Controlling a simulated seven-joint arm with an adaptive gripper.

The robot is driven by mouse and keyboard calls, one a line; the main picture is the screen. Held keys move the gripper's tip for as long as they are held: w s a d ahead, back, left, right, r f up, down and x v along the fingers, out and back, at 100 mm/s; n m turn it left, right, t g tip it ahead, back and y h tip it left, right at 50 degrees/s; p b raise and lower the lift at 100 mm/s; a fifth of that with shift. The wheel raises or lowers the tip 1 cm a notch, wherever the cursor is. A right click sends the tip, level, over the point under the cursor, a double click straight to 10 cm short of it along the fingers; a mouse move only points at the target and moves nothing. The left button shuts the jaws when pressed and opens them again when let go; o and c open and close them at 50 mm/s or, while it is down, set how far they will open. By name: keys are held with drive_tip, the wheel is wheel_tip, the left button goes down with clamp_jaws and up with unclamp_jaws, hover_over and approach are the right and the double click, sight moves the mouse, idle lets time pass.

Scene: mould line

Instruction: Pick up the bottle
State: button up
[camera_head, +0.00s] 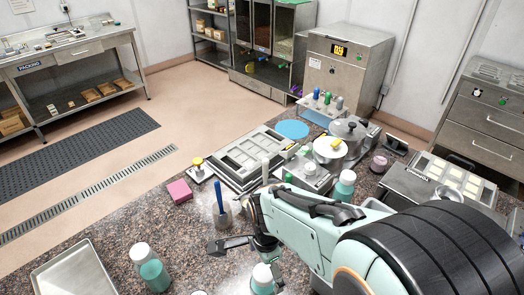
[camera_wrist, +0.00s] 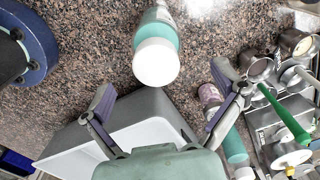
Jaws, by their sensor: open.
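Several teal bottles with white caps stand on the speckled counter. In the head view, one bottle (camera_head: 152,272) is at the front left beside a metal tray, another bottle (camera_head: 263,280) is close below my gripper (camera_head: 248,258), and a third bottle (camera_head: 345,187) is behind my arm. I cannot tell which head-view bottle this is. A further teal bottle (camera_wrist: 235,148) shows at the lower right.
The metal tray (camera_head: 72,282) is at the front left. A pink block (camera_head: 179,191) and a blue-handled tool (camera_head: 220,208) are farther back. Pots and pans (camera_head: 350,130) crowd the back right. Bare counter (camera_head: 195,255) lies between the front bottles.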

drive_tip(key=f, duration=0.7)
drive_tip(key=shift+s+a+f, duration=0.15)
drive_tip(key=shift+s+a, duration=0.1)
drive_tip(key=shift+c, duration=0.2)
drive_tip(key=c, duration=1.1)
